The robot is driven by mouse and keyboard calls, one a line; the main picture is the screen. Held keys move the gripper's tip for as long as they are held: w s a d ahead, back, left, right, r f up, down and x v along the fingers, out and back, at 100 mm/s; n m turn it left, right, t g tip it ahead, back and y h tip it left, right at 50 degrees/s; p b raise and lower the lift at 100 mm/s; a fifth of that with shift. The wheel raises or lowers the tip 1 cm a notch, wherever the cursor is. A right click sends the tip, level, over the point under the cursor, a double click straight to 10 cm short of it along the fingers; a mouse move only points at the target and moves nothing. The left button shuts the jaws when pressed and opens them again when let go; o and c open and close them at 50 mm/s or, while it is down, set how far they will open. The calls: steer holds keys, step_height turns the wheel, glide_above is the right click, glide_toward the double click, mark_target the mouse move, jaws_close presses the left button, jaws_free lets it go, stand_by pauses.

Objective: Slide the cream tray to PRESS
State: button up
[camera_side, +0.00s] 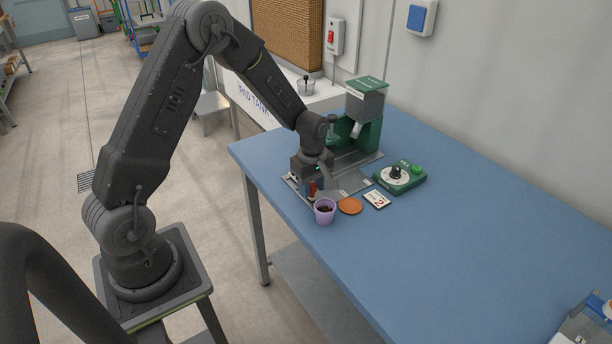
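I cannot make out a cream tray or a PRESS label in this view. A grey metal track or plate (356,182) lies on the blue table, partly hidden by my arm. My gripper (312,194) points down over the near left end of this metal. A small red-brown piece shows at its fingers; I cannot tell whether it is held. The fingers are too small and dark to tell open from shut. A green machine with a grey hopper (366,104) stands at the far end of the metal, partly behind my wrist.
A lilac pot (325,212) with dark contents stands close to my gripper. A green dial box (400,178) sits to the right.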

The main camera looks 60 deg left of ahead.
steer(key=c, duration=0.4)
steer(key=shift+w, duration=4.25)
steer(key=o, duration=0.7)
steer(key=shift+c, duration=0.2)
steer(key=shift+r, duration=0.15)
step_height(320, 180, up, 7)
